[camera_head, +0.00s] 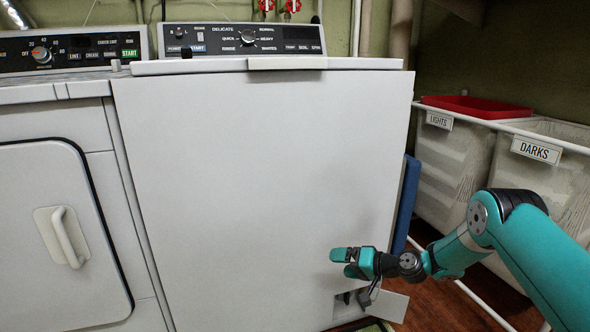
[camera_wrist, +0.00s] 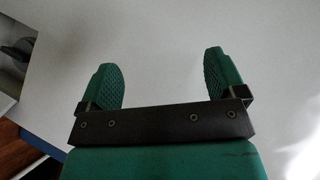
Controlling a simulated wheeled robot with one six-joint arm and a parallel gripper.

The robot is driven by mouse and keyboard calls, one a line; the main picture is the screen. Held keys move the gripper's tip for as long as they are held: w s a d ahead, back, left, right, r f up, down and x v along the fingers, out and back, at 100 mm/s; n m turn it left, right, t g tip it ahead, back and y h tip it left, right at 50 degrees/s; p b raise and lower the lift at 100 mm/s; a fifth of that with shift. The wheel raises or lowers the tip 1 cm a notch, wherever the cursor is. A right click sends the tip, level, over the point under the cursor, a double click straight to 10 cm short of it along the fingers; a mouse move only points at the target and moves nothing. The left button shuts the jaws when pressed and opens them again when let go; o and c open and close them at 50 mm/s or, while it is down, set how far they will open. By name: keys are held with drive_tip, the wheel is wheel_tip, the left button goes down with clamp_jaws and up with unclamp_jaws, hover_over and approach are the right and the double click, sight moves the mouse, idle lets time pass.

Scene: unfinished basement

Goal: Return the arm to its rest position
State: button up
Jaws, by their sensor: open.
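My arm reaches in from the lower right in the head view. My gripper (camera_head: 345,262) is in front of the lower right part of the white washing machine's front (camera_head: 250,170). In the wrist view, my gripper (camera_wrist: 158,82) has its two green fingers well apart, with nothing between them. The white panel (camera_wrist: 160,40) lies behind the fingers. I cannot tell the exact gap between the fingertips and the panel.
A small opening with a hinged flap (camera_head: 388,305) is at the washer's lower right, just below my gripper. A dryer (camera_head: 55,125) stands at left. A blue board (camera_head: 407,205) leans beside the washer.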

drive_tip(key=s+a+r+n+g+h, duration=0.25)
drive_tip(key=s+r, duration=0.55)
drive_tip(key=r, duration=0.4)
drive_tip(key=s+a+r+n+g+h, duration=0.1)
drive_tip(key=s+a+r+n+g, duration=0.2)
drive_tip(key=s+r, duration=0.75)
drive_tip(key=s+d+r+n+g+h+p, duration=0.1)
drive_tip(key=s+d+r+h, duration=0.2)
drive_tip(key=s, duration=0.9)
drive_tip(key=s+d+r+n+g+h+p, duration=0.1)
drive_tip(key=s+d+r, duration=0.35)
drive_tip(key=s, duration=0.65)
wheel_tip(320, 180, up, 37)
drive_tip(key=p, duration=3.6)
drive_tip(key=shift+a+p, duration=0.35)
drive_tip(key=shift+a, duration=0.05)
